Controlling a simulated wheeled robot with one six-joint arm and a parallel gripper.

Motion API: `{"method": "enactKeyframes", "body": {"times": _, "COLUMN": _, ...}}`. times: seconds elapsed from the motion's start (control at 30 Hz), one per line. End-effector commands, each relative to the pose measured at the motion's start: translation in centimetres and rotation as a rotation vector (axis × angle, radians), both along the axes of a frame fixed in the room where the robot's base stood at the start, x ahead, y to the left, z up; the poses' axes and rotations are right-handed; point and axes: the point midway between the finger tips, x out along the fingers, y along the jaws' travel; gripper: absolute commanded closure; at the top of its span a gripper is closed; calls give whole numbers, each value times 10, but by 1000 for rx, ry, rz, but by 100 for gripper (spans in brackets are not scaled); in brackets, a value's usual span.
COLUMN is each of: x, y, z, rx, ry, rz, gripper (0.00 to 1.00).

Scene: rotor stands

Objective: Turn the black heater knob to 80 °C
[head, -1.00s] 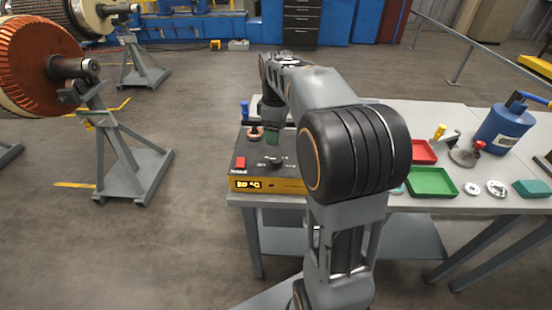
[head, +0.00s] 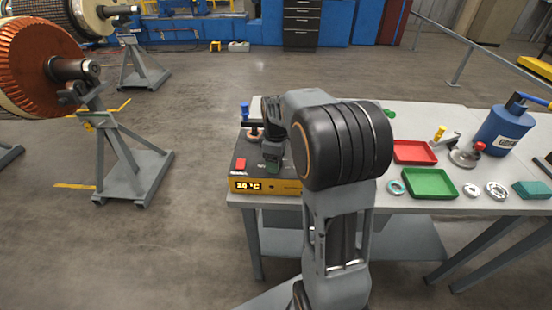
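The heater (head: 245,178) is a yellow and dark grey box at the front left of the bench. Its small display (head: 246,186) glows yellow and seems to read 20 °C, but the digits are blurred. The black knob on its top face is hidden behind my gripper (head: 272,165). My gripper points down over the knob's place, close to the panel. I cannot tell whether its fingers touch the knob, or whether they are open or shut.
A red button (head: 241,163) is on the heater's left. A blue-handled tool (head: 245,112) stands behind it. A red tray (head: 414,152), a green tray (head: 430,183), rings and a blue canister (head: 502,130) lie to the right of my arm.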

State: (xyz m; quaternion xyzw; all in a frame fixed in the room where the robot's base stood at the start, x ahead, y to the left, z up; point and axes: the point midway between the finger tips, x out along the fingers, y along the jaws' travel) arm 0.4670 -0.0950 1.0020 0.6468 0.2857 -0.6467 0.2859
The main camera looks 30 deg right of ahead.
Motion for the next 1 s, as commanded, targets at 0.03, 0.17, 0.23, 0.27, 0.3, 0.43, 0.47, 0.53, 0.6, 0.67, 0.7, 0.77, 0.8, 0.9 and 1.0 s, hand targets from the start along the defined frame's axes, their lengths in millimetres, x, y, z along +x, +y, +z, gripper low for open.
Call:
{"method": "enactKeyframes", "body": {"times": 0.03, "x": 0, "y": 0, "z": 0, "rx": 0, "ry": 0, "rz": 0, "gripper": 31}}
{"method": "enactKeyframes", "body": {"times": 0.17, "x": 0, "y": 0, "z": 0, "rx": 0, "ry": 0, "rz": 0, "gripper": 39}}
{"method": "enactKeyframes", "body": {"times": 0.23, "x": 0, "y": 0, "z": 0, "rx": 0, "ry": 0, "rz": 0, "gripper": 46}}
{"method": "enactKeyframes", "body": {"times": 0.27, "x": 0, "y": 0, "z": 0, "rx": 0, "ry": 0, "rz": 0, "gripper": 49}}
{"method": "enactKeyframes", "body": {"times": 0.3, "x": 0, "y": 0, "z": 0, "rx": 0, "ry": 0, "rz": 0, "gripper": 53}}
{"method": "enactKeyframes", "body": {"times": 0.43, "x": 0, "y": 0, "z": 0, "rx": 0, "ry": 0, "rz": 0, "gripper": 65}}
{"method": "enactKeyframes", "body": {"times": 0.47, "x": 0, "y": 0, "z": 0, "rx": 0, "ry": 0, "rz": 0, "gripper": 68}}
{"method": "enactKeyframes", "body": {"times": 0.53, "x": 0, "y": 0, "z": 0, "rx": 0, "ry": 0, "rz": 0, "gripper": 75}}
{"method": "enactKeyframes", "body": {"times": 0.6, "x": 0, "y": 0, "z": 0, "rx": 0, "ry": 0, "rz": 0, "gripper": 80}}
{"method": "enactKeyframes", "body": {"times": 0.67, "x": 0, "y": 0, "z": 0, "rx": 0, "ry": 0, "rz": -1, "gripper": 80}}
{"method": "enactKeyframes", "body": {"times": 0.7, "x": 0, "y": 0, "z": 0, "rx": 0, "ry": 0, "rz": -3, "gripper": 80}}
{"method": "enactKeyframes", "body": {"times": 0.77, "x": 0, "y": 0, "z": 0, "rx": 0, "ry": 0, "rz": -11, "gripper": 80}}
{"method": "enactKeyframes", "body": {"times": 0.8, "x": 0, "y": 0, "z": 0, "rx": 0, "ry": 0, "rz": -19, "gripper": 80}}
{"method": "enactKeyframes", "body": {"times": 0.9, "x": 0, "y": 0, "z": 0, "rx": 1, "ry": 1, "rz": -55, "gripper": 80}}
{"method": "enactKeyframes", "body": {"times": 1.0, "x": 0, "y": 0, "z": 0, "rx": 1, "ry": 1, "rz": -113, "gripper": 80}}
